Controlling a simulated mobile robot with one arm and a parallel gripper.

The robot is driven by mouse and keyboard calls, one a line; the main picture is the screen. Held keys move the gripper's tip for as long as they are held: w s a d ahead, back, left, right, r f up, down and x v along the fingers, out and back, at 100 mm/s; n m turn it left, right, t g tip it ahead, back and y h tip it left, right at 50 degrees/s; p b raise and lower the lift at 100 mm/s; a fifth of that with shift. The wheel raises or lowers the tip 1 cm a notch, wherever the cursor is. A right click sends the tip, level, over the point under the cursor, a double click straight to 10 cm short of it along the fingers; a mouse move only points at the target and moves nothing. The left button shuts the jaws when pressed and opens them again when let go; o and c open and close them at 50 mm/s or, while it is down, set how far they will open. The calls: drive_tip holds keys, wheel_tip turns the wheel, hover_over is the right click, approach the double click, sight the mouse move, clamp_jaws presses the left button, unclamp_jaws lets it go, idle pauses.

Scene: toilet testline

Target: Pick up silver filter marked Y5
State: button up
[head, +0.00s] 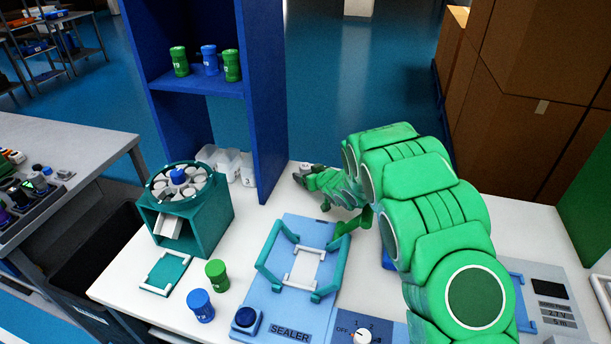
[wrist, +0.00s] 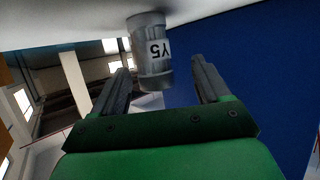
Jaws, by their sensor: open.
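The silver filter marked Y5 (wrist: 150,55) is a grey cylinder with a white label, in the upper middle of the wrist view. Its label faces my camera. My gripper (wrist: 160,66) is open, with one finger on each side of the filter in the picture. A gap shows between the filter and each finger; I cannot tell how deep it sits between them. In the head view my gripper (head: 308,178) is low over the back of the white table, right of the blue shelf. The filter cannot be made out clearly there.
The blue shelf (head: 268,100) stands close to my gripper and carries green and blue canisters. A teal dispenser (head: 190,215), a green jar (head: 216,273), a blue jar (head: 201,305) and the sealer (head: 285,285) stand in front. Cardboard boxes (head: 535,90) are stacked behind right.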

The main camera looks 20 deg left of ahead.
drive_tip(key=shift+w+a, duration=0.4)
drive_tip(key=shift+w, duration=0.2)
drive_tip(key=shift+x, duration=1.8)
drive_tip(key=shift+w+d, duration=0.15)
drive_tip(key=c, duration=1.1)
drive_tip(key=shift+r, duration=0.15)
